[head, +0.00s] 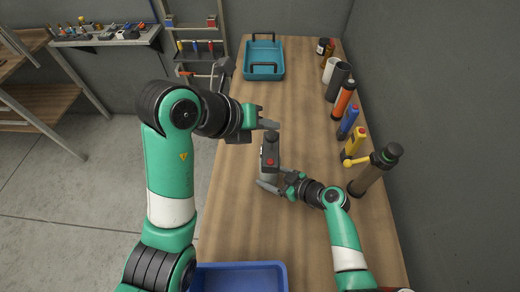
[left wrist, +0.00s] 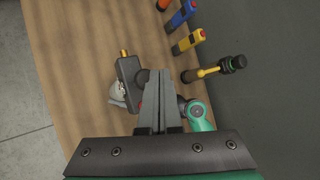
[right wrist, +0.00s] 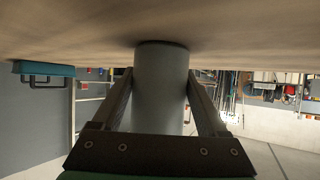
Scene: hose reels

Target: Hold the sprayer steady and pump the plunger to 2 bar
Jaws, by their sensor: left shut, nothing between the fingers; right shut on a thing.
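The sprayer (head: 270,152) stands upright on the wooden bench, with a dark head, a red spot on it and a grey body. In the left wrist view its dark head (left wrist: 128,72) has a short yellow nozzle, and a dark round part shows beside the left fingertips. My right gripper (head: 277,180) is shut around the lower grey body (right wrist: 160,88), one finger on each side. My left gripper (head: 273,125) is shut and empty, just above and behind the sprayer head. I cannot tell whether it touches the plunger. No pressure reading is legible.
A teal tray (head: 264,72) lies at the back, a blue bin (head: 240,278) at the front. The bench's left side is clear.

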